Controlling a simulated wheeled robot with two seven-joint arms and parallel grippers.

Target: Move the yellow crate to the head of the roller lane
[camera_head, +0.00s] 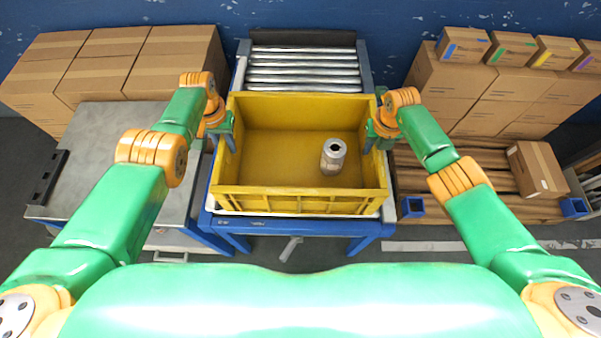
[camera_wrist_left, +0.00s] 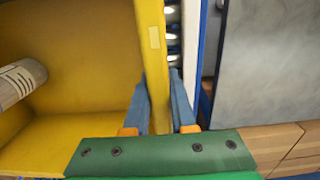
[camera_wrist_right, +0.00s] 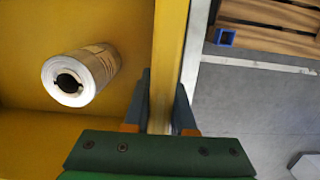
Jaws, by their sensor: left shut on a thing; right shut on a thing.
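The yellow crate (camera_head: 300,203) sits on the near part of the roller lane (camera_head: 304,68), in the middle of the head view. A silver-and-beige roll (camera_head: 333,157) stands inside it, right of centre; it also shows in the right wrist view (camera_wrist_right: 82,76). My left gripper (camera_head: 226,130) is shut on the crate's left wall, which shows between its blue fingers in the left wrist view (camera_wrist_left: 158,100). My right gripper (camera_head: 376,134) is shut on the right wall, seen between its fingers in the right wrist view (camera_wrist_right: 162,100). What lies under the crate is hidden.
Bare metal rollers lie behind the crate, with a dark end piece (camera_head: 302,38) beyond them. A grey metal table (camera_head: 105,150) stands on the left. Cardboard boxes (camera_head: 130,62) are stacked behind it. More boxes (camera_head: 480,90) and a wooden pallet (camera_head: 450,180) are on the right.

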